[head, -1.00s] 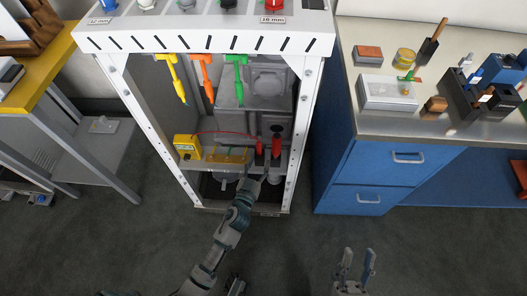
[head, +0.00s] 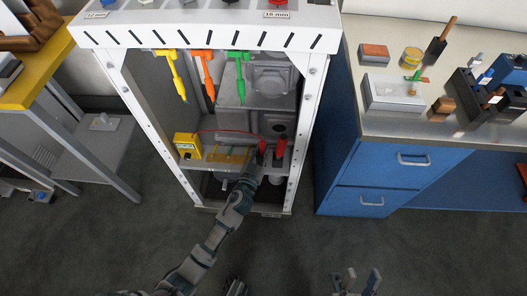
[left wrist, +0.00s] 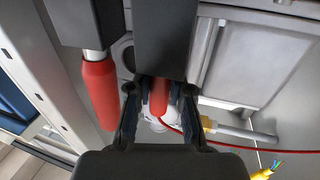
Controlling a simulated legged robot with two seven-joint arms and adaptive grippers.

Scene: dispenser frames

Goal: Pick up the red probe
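The left one, the red probe (head: 262,146), also shows in the left wrist view (left wrist: 158,97), below a dark block, with a thin red wire close by. My left gripper (head: 257,163) is at this probe. In the left wrist view its fingers (left wrist: 158,105) are open on either side of the probe, with narrow gaps. The other red handle (head: 280,148) hangs from a dark holder in the left wrist view (left wrist: 100,95). My right gripper (head: 357,281) is open and empty, low in front.
A yellow box (head: 187,146) stands at the shelf's left, with a red wire running right. The white frame's right post (head: 302,130) is close to my left gripper. Yellow, orange and green tools (head: 241,80) hang above. A blue cabinet (head: 365,185) stands to the right.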

